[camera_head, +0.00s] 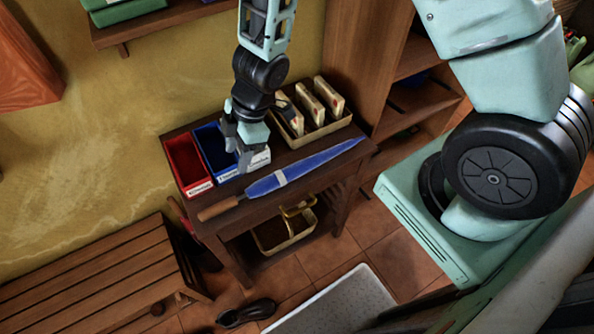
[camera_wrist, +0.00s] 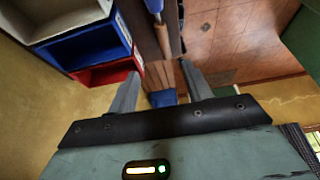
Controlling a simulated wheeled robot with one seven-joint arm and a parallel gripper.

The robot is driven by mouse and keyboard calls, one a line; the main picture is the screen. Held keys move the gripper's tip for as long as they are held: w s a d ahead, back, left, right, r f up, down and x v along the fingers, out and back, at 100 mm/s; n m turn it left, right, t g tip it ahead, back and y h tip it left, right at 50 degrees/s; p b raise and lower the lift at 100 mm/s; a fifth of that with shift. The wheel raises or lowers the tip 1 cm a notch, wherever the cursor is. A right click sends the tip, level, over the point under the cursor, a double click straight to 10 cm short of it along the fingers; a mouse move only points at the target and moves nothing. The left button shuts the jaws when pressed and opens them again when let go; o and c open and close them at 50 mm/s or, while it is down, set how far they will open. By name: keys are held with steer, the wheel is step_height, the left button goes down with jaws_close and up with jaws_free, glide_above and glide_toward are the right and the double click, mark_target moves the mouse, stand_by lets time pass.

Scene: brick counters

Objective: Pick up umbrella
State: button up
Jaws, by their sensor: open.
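A closed blue umbrella (camera_head: 308,167) with a pale band and a brown wooden handle lies along the front of the dark wooden side table (camera_head: 325,165). Its handle points left, slightly past the table's front edge. In the wrist view the umbrella's wooden handle (camera_wrist: 162,40) and a bit of its blue part show near the top, beyond my fingertips. My gripper (camera_head: 252,160) hangs over the table, just behind the umbrella and beside the blue bin. In the wrist view my gripper (camera_wrist: 157,75) has its two fingers apart with nothing held between them.
A red bin (camera_head: 188,163) and a blue bin (camera_head: 213,150) stand left on the table. A tan tray (camera_head: 308,132) with upright boxes stands at the back right. A shelf unit (camera_head: 355,65) rises right, a slatted bench (camera_head: 100,280) stands left. A shoe (camera_head: 246,313) lies on the floor.

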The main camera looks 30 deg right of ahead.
steer(key=b, duration=0.6)
glide_above(229, 200)
steer(key=d, duration=0.2)
steer(key=f, duration=1.1)
steer(key=shift+w+a, duration=0.15)
steer(key=shift+a, duration=0.1)
steer(key=x, duration=0.4)
steer(key=shift+s+d+f, duration=0.25)
steer(key=shift+s, duration=0.1)
steer(key=shift+w+a+f, duration=0.1)
steer(key=shift+a+f, duration=0.1)
steer(key=shift+f, duration=0.25)
jaws_close()
